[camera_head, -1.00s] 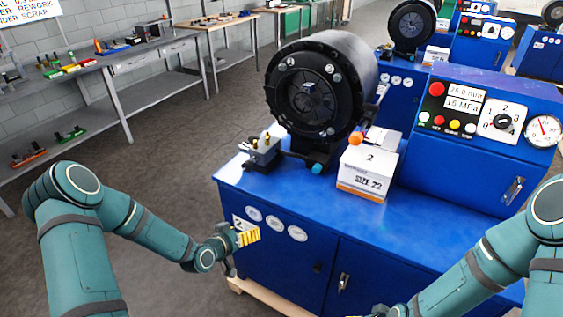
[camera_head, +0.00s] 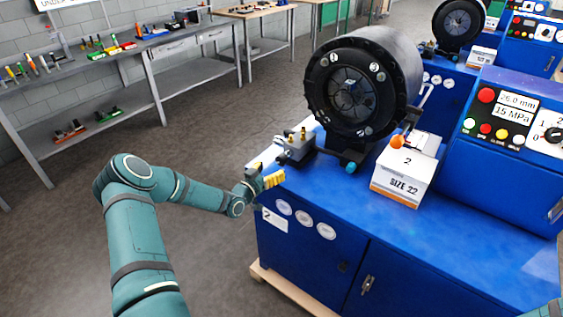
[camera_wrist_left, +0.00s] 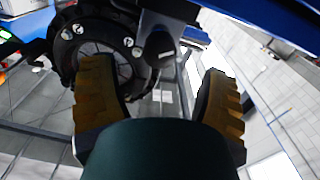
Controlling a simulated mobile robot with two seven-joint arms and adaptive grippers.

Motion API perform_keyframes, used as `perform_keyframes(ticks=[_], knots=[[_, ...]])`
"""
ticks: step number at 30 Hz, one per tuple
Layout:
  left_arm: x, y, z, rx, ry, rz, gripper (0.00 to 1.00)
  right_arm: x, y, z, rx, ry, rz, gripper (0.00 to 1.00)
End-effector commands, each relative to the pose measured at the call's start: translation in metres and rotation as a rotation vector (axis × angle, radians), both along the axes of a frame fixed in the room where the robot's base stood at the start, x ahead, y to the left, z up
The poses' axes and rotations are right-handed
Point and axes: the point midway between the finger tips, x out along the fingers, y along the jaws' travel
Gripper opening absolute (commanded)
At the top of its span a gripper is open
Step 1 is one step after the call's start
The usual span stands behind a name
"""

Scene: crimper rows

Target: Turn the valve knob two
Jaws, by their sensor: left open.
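Blue machine two (camera_head: 315,262) carries a black dial knob (camera_head: 552,135) on its sloped panel, cut by the right edge of the head view. A grey valve block (camera_head: 298,146) with brass fittings sits on its top at the left, and a teal knob (camera_head: 349,168) lies below the black crimping head (camera_head: 352,90). I cannot tell which is valve knob two. My left gripper (camera_head: 268,173) is open and empty by the top's left front corner, just short of the block. In the left wrist view its yellow fingers (camera_wrist_left: 158,95) stand apart. My right gripper is out of view.
A grey workbench (camera_head: 125,50) with tools is at the back left. The floor (camera_head: 60,235) left of my arm is clear.

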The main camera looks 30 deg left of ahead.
Motion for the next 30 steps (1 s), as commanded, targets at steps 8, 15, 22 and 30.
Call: perform_keyframes(ticks=[8,15,22,30], knots=[[0.045,-0.004,0.0,-0.001,-0.001,0.0,0.75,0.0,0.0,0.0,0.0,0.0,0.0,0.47],[0.06,-0.005,0.0,-0.001,0.001,0.0,0.75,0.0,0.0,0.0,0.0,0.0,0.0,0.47],[0.06,-0.005,0.0,-0.001,0.002,0.0,0.75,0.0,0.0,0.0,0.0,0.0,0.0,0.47],[0.06,-0.005,0.0,-0.001,0.002,0.0,0.06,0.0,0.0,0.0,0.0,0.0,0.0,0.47]])
